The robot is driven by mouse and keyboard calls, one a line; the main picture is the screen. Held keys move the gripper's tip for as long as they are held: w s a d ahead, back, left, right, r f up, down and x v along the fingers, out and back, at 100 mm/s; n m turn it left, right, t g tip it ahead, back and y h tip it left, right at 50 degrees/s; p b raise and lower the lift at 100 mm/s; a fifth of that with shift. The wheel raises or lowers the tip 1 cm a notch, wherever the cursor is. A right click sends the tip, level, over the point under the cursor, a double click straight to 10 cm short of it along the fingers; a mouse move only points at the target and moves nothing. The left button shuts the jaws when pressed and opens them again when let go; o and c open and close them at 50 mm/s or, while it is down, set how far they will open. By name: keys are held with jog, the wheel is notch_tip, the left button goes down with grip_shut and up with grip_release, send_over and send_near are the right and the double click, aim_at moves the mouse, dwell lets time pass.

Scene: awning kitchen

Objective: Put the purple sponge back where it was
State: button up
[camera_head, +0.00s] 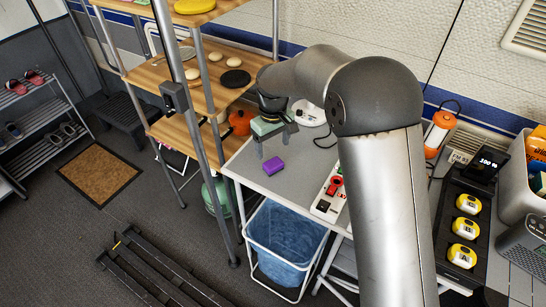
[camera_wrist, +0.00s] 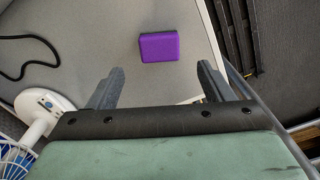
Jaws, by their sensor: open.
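The purple sponge (camera_head: 273,166) lies flat on the grey table (camera_head: 300,170), near its left front edge in the head view. In the wrist view the sponge (camera_wrist: 159,46) shows beyond my fingertips, roughly between their lines, with bare table around it. My gripper (camera_wrist: 160,80) is open and empty; its two fingers stand well apart. In the head view my gripper (camera_head: 268,145) hangs above the table, just behind and above the sponge, and does not touch it.
A wooden shelf rack (camera_head: 185,130) stands left of the table. A power strip (camera_head: 330,193) lies right of the sponge. A white fan (camera_wrist: 45,108) stands close by in the wrist view. A blue bin (camera_head: 285,240) sits below the table's front.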

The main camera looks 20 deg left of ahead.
jog(key=s+d+r+m, duration=0.2)
jog(key=s+d+r, duration=0.25)
jog(key=d, duration=0.45)
jog(key=s+d+r+m, duration=0.25)
jog(key=d+r, duration=0.25)
jog(key=d, duration=0.4)
jog(key=s+d+f+m, duration=0.1)
jog(key=s+d+m, duration=0.1)
jog(key=s+d, duration=0.4)
jog(key=s+d+f+m, duration=0.1)
jog(key=s+d+m, duration=0.2)
jog(key=s+d, duration=0.4)
jog(key=s, duration=0.5)
jog(key=shift+s+f+m, duration=0.25)
jog(key=shift+s+m, duration=0.1)
jog(key=shift+s, duration=0.05)
